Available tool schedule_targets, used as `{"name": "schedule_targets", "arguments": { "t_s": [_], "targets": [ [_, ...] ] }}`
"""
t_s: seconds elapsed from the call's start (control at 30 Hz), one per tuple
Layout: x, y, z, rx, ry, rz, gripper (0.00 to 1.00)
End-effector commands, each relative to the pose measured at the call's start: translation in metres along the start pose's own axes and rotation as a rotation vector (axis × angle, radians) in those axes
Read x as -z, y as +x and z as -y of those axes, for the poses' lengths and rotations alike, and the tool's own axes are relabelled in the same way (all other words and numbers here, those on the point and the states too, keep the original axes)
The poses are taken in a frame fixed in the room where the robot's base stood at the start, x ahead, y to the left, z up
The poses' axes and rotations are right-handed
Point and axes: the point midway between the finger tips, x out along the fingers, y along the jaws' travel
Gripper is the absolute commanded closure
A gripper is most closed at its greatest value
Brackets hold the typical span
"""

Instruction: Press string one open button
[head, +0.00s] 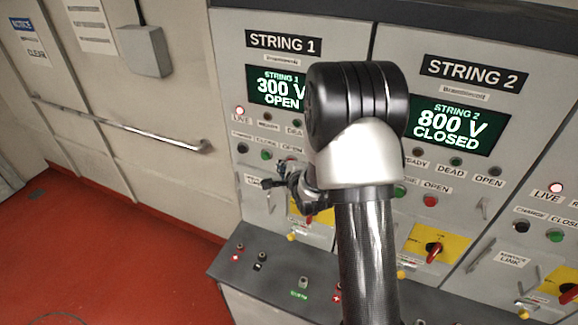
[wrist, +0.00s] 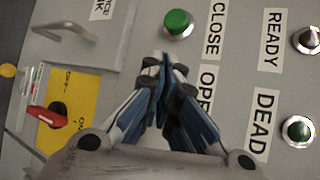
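The String 1 panel's display (head: 275,88) reads 300 V OPEN in the head view. Its OPEN label (head: 292,151) shows beside my arm, and the label is partly covered in the wrist view (wrist: 206,88). The string one open button is hidden behind my gripper in both views. My gripper (head: 283,170) is in front of the panel just below the label row. In the wrist view its fingers (wrist: 166,72) are together with nothing seen between them. I cannot tell whether they touch the button. The green close button (wrist: 177,23) stands clear beside the fingertips.
A yellow plate with a red rotary switch (wrist: 45,117) and a metal handle (wrist: 68,36) are near the gripper. READY (wrist: 307,40) and DEAD (wrist: 298,131) lamps sit beyond the labels. String 2's display (head: 450,125) reads 800 V CLOSED. Red floor (head: 100,240) is open at left.

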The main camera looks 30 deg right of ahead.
Motion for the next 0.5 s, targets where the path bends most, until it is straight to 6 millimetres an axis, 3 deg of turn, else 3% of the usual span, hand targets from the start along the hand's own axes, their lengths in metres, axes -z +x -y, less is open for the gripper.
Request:
{"name": "schedule_targets", "arguments": {
  "t_s": [0.3, 0.5],
  "targets": [
    [0.000, -0.001, 0.002, 0.007, 0.001, -0.001, 1.00],
    [-0.009, -0.012, -0.009, 0.004, 0.001, 0.001, 1.00]
  ]
}}
